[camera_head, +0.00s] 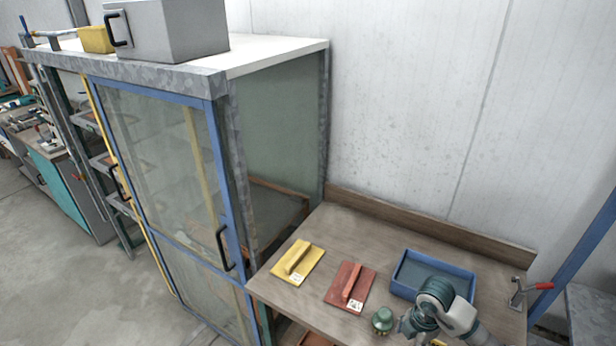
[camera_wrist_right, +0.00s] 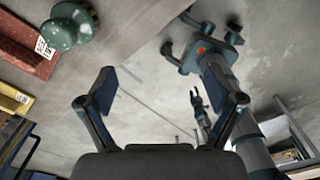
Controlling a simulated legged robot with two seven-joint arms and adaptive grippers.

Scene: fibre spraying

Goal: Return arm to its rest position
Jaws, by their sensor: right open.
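My right arm (camera_head: 436,303) is at the bottom right of the head view, over the front of the wooden workbench (camera_head: 315,228). My right gripper (camera_wrist_right: 165,100) is open in the wrist view, with nothing between its two dark fingers. A rounded green object (camera_head: 382,320) stands on the bench to the left of the arm; it also shows at the upper left of the wrist view (camera_wrist_right: 68,28), apart from the fingers. A small dark claw shape (camera_wrist_right: 197,100) shows farther off in the wrist view. I cannot tell whether it is my left gripper.
A yellow float (camera_head: 298,262), a red float (camera_head: 350,286) and a blue tray (camera_head: 462,274) lie on the bench. A red-handled clamp (camera_head: 522,292) is at its right end. A glass-doored cabinet (camera_head: 160,150) stands left, with open floor (camera_head: 70,285) beyond.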

